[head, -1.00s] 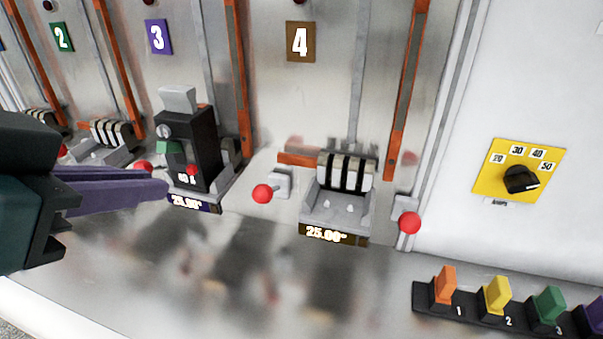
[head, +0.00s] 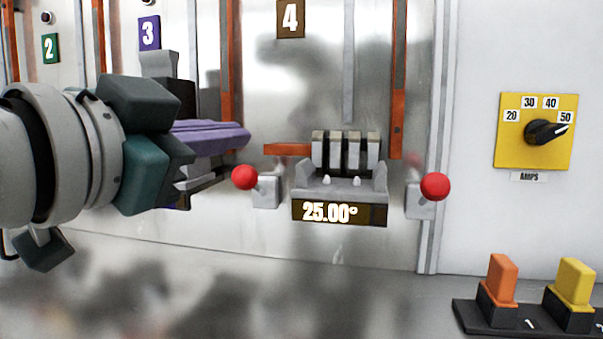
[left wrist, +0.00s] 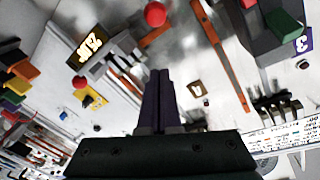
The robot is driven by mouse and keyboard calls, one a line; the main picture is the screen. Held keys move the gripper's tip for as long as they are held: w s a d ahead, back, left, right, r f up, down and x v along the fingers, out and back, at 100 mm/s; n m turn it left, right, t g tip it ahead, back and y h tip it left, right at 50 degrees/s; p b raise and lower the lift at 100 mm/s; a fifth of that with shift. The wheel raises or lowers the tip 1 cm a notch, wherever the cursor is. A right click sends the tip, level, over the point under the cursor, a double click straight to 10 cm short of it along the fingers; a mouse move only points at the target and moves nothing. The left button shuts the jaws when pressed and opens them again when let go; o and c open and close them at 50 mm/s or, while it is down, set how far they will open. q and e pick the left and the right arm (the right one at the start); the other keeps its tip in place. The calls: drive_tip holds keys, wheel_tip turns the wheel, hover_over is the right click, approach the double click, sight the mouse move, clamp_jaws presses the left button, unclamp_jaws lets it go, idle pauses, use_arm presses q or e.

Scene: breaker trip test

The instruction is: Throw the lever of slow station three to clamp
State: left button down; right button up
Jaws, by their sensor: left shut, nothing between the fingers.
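The purple plaque of station three (head: 149,33) is at the upper left in the head view. Its breaker (head: 158,64) is mostly hidden behind my left gripper. A red ball lever (head: 245,177) sticks out from a grey block between stations three and four. It also shows at the top of the left wrist view (left wrist: 155,14). My left gripper (head: 247,137) is shut and empty. Its purple fingertips are just above the red ball in the head view, with no visible grip on it. My right gripper is not in view.
Station four (head: 345,165) has an empty grey cradle and a 25.00° display (head: 335,212). A second red ball (head: 435,186) stands to its right. A yellow amps dial (head: 535,130) is on the right wall. Orange and yellow blocks stand on a black rack (head: 475,318).

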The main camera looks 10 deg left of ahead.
use_arm(q)
hover_over(254, 185)
drive_tip(key=d, duration=0.2)
drive_tip(key=shift+s+a+f+b, duration=0.15)
drive_tip(key=shift+s+a+f, duration=0.2)
drive_tip(key=shift+a+f, duration=0.4)
drive_tip(key=shift+s+a+f+b, duration=0.15)
drive_tip(key=shift+s+a+f, duration=0.2)
drive_tip(key=shift+f, duration=0.55)
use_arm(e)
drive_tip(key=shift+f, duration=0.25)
use_arm(q)
drive_tip(key=shift+w, duration=0.1)
